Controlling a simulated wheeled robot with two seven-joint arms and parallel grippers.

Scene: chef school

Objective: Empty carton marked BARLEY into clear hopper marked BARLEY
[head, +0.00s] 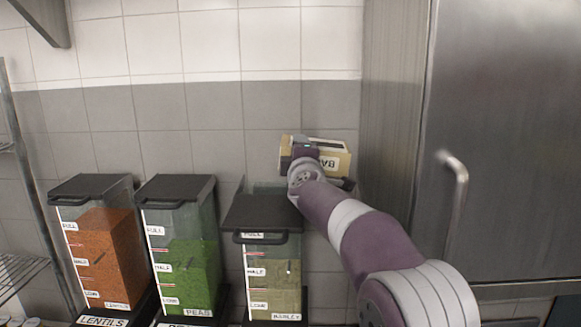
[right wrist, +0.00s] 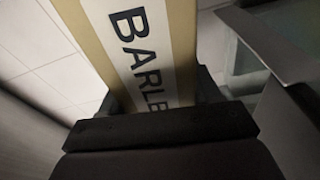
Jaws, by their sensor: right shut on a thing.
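The tan carton (head: 334,158) with a white band lettered BA… lies tipped on its side above and behind the right part of the BARLEY hopper. In the right wrist view the carton (right wrist: 150,45) reads BARLE. My right gripper (right wrist: 155,95) is shut on it; its arm hides part of the carton in the head view. The carton's mouth is not clear to see. The clear BARLEY hopper (head: 272,280) holds pale grain to about the HALF mark. Its dark lid (head: 265,212) sits forward, with clear wall showing behind it. My left gripper is not in view.
The PEAS hopper (head: 185,270) with green contents and the LENTILS hopper (head: 105,265) with orange contents stand to the left, lids shut. A steel cabinet with a handle (head: 455,190) fills the right. A tiled wall (head: 200,110) is behind.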

